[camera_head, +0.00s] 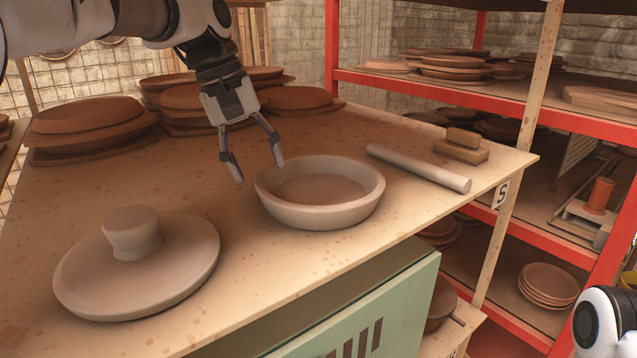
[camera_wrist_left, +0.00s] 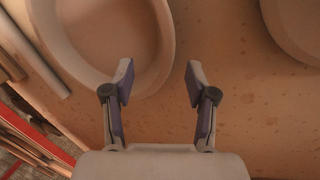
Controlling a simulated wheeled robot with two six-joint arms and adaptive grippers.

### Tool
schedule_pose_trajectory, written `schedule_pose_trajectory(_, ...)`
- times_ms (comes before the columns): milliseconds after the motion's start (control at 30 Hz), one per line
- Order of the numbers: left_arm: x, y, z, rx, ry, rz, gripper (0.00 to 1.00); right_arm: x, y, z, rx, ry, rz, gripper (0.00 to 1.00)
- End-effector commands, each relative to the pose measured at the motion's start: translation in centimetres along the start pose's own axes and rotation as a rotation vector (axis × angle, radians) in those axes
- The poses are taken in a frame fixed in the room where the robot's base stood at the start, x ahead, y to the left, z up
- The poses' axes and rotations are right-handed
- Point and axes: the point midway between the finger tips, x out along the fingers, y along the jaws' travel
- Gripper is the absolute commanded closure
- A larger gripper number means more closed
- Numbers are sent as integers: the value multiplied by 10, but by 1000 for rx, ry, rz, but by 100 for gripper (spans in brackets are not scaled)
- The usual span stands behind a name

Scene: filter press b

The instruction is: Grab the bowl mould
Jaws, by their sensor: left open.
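The bowl mould (camera_head: 322,212) is a pale grey, round, shallow bowl standing upright on the worktable. My left gripper (camera_head: 258,172) is open and empty just left of the bowl, with its fingers pointing down and the right finger close to the bowl's rim. In the left wrist view, the bowl's rim (camera_wrist_left: 156,70) shows at the upper left, and the left finger of my gripper (camera_wrist_left: 158,82) overlaps it. The other finger is over bare table. I cannot tell whether a finger touches the bowl. My right gripper is out of view.
A grey lid-like mould with a knob (camera_head: 135,265) lies at the front left of the table (camera_head: 215,285). A pale roller (camera_head: 418,168) and small blocks (camera_head: 461,150) lie to the right. Stacked brown plates (camera_head: 87,118) line the back. A red-edged shelf (camera_head: 520,105) stands at the right.

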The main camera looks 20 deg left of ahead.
Motion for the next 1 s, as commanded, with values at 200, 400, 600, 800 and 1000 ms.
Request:
schedule_pose_trajectory(200, 33, 2, 0, -1, -4, -3, 43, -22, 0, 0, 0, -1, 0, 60)
schedule_pose_trajectory(400, 53, 1, 0, 0, 1, 0, 43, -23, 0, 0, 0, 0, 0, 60)
schedule_pose_trajectory(600, 53, 1, 0, 0, 1, 0, 66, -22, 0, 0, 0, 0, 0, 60)
schedule_pose_trajectory(800, 53, 1, 0, 0, 1, 0, 100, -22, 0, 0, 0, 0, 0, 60)
schedule_pose_trajectory(1000, 52, 2, -1, 0, 2, 2, 100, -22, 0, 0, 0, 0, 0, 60)
